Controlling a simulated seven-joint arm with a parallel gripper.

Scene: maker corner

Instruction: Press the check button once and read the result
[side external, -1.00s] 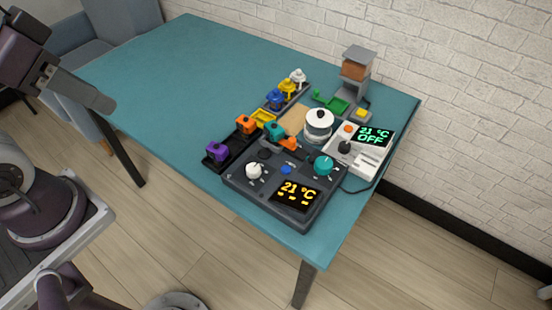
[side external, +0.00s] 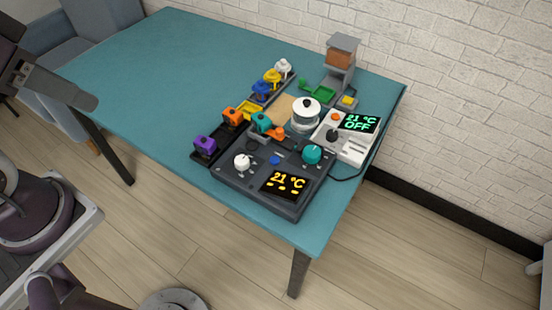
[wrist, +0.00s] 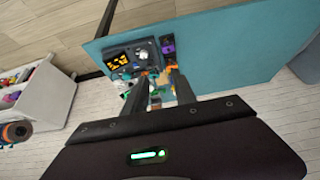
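A dark console (side external: 258,192) sits at the near right corner of the teal table. It has a small blue button (side external: 275,160), a white knob (side external: 243,162), a teal knob (side external: 312,155) and a display (side external: 285,184) reading 21 °C in yellow with short dashes below. A white box (side external: 349,149) behind it has an orange button (side external: 336,117), a black lever and a green display (side external: 361,122) reading 21 °C OFF. I cannot read which button is the check button. My gripper (wrist: 160,75) has its fingers apart, empty.
A white lidded pot (side external: 305,114) stands between the devices. Purple, orange, blue, yellow and white pieces sit in dark racks to the left. A grey dispenser (side external: 341,60) with a green tray (side external: 317,89) stands behind. The table's left half (side external: 165,60) is clear.

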